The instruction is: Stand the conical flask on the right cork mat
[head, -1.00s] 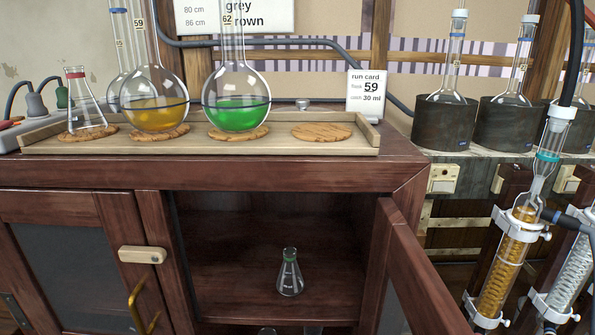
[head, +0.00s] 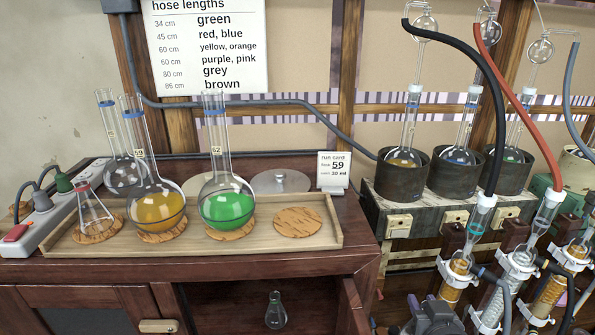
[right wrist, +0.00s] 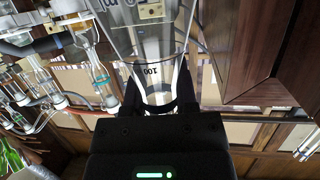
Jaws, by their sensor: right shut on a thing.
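The right cork mat (head: 298,222) is bare, at the right end of the wooden tray (head: 330,238) on the cabinet top. In the right wrist view my right gripper (right wrist: 157,90) is shut on a clear conical flask (right wrist: 160,48) marked 100; its glass widens away from the jaws. In the head view a dark grey part of my right arm or gripper (head: 433,318) shows at the bottom edge, right of the cabinet; I cannot make out the held flask there. My left gripper is not in view.
Green (head: 228,210) and yellow (head: 158,210) round flasks and a red-rimmed conical flask (head: 95,218) stand on the other mats. A run card (head: 332,170) stands behind the tray. A small flask (head: 275,312) is inside the cabinet. Condensers (head: 470,245) and hoses crowd the right.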

